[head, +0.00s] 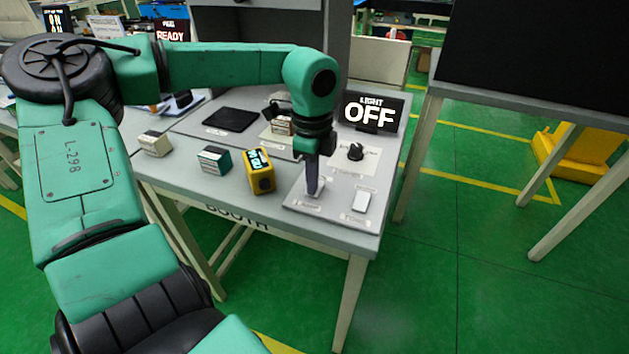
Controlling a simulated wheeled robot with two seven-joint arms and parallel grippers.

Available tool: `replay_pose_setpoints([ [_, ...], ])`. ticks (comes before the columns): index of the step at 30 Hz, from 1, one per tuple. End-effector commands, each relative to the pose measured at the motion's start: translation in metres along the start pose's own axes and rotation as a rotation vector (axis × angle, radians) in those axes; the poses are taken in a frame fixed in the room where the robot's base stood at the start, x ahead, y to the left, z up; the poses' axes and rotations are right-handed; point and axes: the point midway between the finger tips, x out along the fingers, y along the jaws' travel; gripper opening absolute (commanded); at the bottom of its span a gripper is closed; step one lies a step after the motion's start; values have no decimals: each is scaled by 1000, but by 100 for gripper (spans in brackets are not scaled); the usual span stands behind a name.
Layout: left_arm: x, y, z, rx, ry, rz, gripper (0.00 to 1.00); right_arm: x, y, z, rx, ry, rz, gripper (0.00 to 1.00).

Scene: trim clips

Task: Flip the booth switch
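The booth table (330,232) has a grey switch plate (335,215) near its front right corner. A pale rocker-like switch (361,202) sits on the right of this plate. A small light-coloured part (320,188) shows on the plate's left, mostly hidden behind my fingers. My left gripper (312,192) points down over that part, its tips at or just above it; contact cannot be told. Its fingers appear as one dark bar, so their opening is unclear. A black sign (371,112) behind reads "LIGHT OFF". My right gripper is out of view.
A black knob (355,152) stands on a pale plate behind the switch plate. A yellow device (260,172), a teal box (214,160) and a cream box (155,144) stand to the left. A black pad (230,119) lies behind them.

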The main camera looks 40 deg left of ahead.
Motion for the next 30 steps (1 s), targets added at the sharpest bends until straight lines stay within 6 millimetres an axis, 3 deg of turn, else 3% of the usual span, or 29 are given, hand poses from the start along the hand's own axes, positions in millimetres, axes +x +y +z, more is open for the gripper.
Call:
replay_pose_setpoints([
  [5, -2, 0, 0, 0, 0, 0, 0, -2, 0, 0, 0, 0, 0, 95],
  [24, -66, 0, 0, 0, -2, -1, 0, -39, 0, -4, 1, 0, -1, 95],
  [30, -70, 0, 0, 0, -1, 0, 0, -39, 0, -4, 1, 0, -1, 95],
])
